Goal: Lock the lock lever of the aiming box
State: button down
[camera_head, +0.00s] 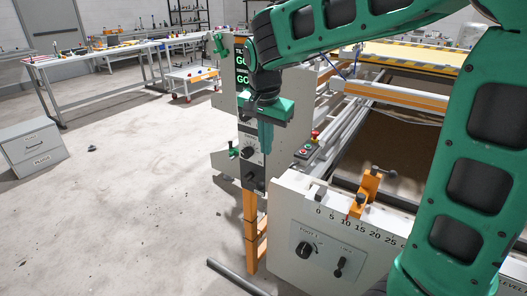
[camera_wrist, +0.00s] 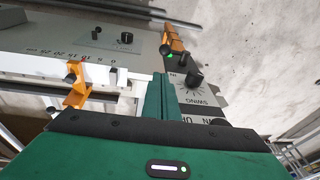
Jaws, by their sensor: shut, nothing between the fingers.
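The upright grey panel that appears to be the aiming box (camera_head: 229,100) stands on an orange post and shows lit green "GO" text (camera_head: 242,72). Its lower face carries a dark dial (camera_head: 248,152), a small green-tipped handle (camera_head: 233,152) at the left edge and a black knob (camera_head: 250,178). I cannot read which is the lock lever. My gripper (camera_head: 265,148) points down in front of the panel, its green fingers shut and empty. In the wrist view the fingers (camera_wrist: 161,78) are beside a dial marked "SWING" (camera_wrist: 193,80); a green-lit knob (camera_wrist: 168,57) is beyond. Contact cannot be told.
A grey console (camera_head: 325,230) with a numbered scale, knobs and an orange clamp (camera_head: 365,190) stands at front right. A small control box (camera_head: 305,150) with red and green buttons sits behind it. A grey drawer cabinet (camera_head: 32,148) is at left; the floor between is mostly clear.

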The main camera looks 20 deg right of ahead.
send_over(262, 184)
jog(key=x, duration=0.3)
jog(key=s+x, duration=0.1)
jog(key=x, duration=0.2)
jog(key=s+x, duration=0.1)
jog(key=x, duration=0.3)
jog(key=shift+s+a+f, duration=0.1)
jog(key=shift+a+f, duration=0.35)
jog(key=shift+f, duration=0.5)
jog(key=shift+d, duration=0.1)
